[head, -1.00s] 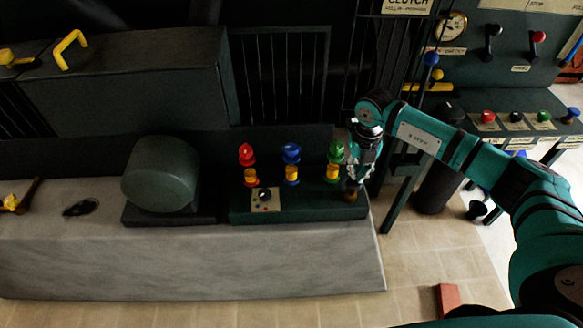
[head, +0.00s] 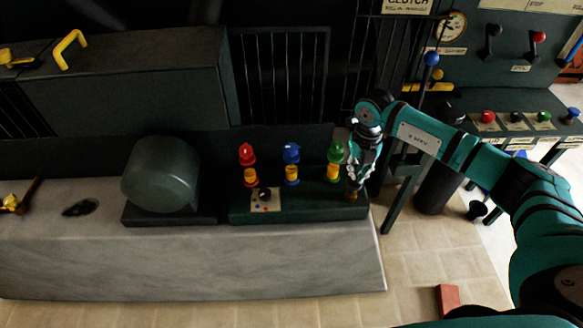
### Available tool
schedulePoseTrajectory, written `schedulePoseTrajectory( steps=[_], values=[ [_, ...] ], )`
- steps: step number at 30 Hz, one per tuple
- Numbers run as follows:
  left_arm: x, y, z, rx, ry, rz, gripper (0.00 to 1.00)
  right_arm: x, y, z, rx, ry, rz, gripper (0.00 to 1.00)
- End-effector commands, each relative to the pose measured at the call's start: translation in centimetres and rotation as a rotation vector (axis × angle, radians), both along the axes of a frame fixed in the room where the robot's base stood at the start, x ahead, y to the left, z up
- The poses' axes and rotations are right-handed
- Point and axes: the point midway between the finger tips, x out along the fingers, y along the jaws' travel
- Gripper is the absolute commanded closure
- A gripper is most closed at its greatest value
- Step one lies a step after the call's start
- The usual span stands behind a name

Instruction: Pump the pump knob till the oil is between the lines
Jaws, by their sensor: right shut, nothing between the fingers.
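A row of three oil cups with amber bodies stands on a dark green block: one with a red top (head: 247,154), one with a blue top (head: 291,153) and one with a green top (head: 336,151). A small brass-coloured knob (head: 351,195) sits at the block's right end; I take it for the pump knob. My right gripper (head: 354,182) points down just above it, shut and empty. I cannot tell whether the fingertips touch the knob. Oil level and lines are too small to read. My left gripper is out of view.
The dark green block (head: 300,210) rests on a grey stone plinth (head: 190,262). A small plate with a dial (head: 265,200) is on the block's front. A round green housing (head: 160,175) stands to the left. A red brick (head: 448,298) lies on the tiled floor.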

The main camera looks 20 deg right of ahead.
Motion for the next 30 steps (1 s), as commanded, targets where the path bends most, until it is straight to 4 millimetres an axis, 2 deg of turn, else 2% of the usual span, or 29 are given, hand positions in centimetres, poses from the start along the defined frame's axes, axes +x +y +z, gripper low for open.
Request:
schedulePoseTrajectory(
  steps=[30],
  values=[
    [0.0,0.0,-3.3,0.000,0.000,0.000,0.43,0.0,0.0,-4.3,0.000,0.001,0.001,1.00]
  ],
)
